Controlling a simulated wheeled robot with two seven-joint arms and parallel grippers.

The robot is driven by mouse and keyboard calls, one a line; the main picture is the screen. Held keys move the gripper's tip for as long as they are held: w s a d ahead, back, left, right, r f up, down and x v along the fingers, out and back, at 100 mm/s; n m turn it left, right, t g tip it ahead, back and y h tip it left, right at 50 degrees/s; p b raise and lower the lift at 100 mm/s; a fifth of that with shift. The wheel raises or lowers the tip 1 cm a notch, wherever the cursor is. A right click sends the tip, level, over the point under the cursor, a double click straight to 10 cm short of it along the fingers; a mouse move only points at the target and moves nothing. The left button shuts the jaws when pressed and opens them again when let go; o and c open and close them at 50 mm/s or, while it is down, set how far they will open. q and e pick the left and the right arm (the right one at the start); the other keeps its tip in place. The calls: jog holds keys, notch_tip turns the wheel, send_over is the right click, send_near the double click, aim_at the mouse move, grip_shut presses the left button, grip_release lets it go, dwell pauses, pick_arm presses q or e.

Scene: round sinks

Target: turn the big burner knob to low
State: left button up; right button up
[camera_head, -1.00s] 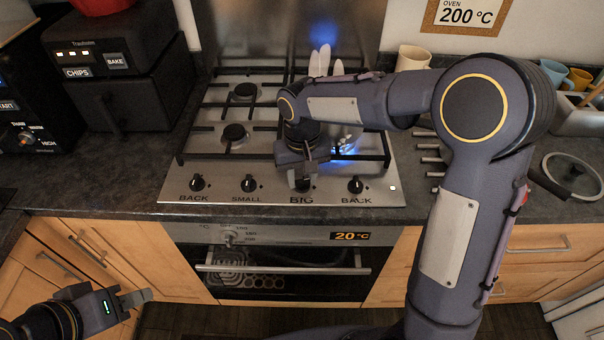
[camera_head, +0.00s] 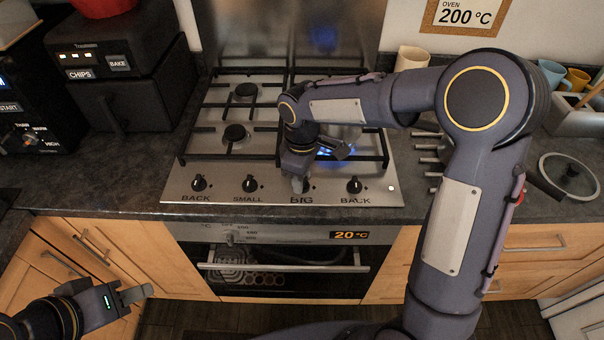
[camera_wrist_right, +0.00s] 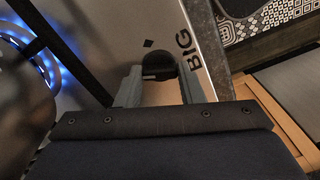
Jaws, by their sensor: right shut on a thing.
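The big burner knob (camera_wrist_right: 160,66) is a black round knob on the steel panel, above the printed word BIG (camera_head: 301,200). In the right wrist view it sits between the two grey fingers of my right gripper (camera_wrist_right: 161,84), which is shut on it. A short light line shows at the knob's left side. In the head view my right gripper (camera_head: 300,184) hides most of the knob. Blue flame (camera_head: 323,151) burns behind it; in the wrist view a blue flame ring (camera_wrist_right: 40,65) shows. My left gripper (camera_head: 133,295) is at the lower left, away from the stove; its opening is unclear.
Other knobs stand close by: SMALL (camera_head: 249,184) to the left and a BACK knob (camera_head: 354,185) to the right. The oven handle (camera_head: 285,268) runs below. A black fryer (camera_head: 125,85) stands on the left.

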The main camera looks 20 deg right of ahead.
jog(key=shift+n, duration=1.1)
jog(key=o, duration=1)
notch_tip(320, 180, up, 7)
jog(key=shift+r, duration=0.45)
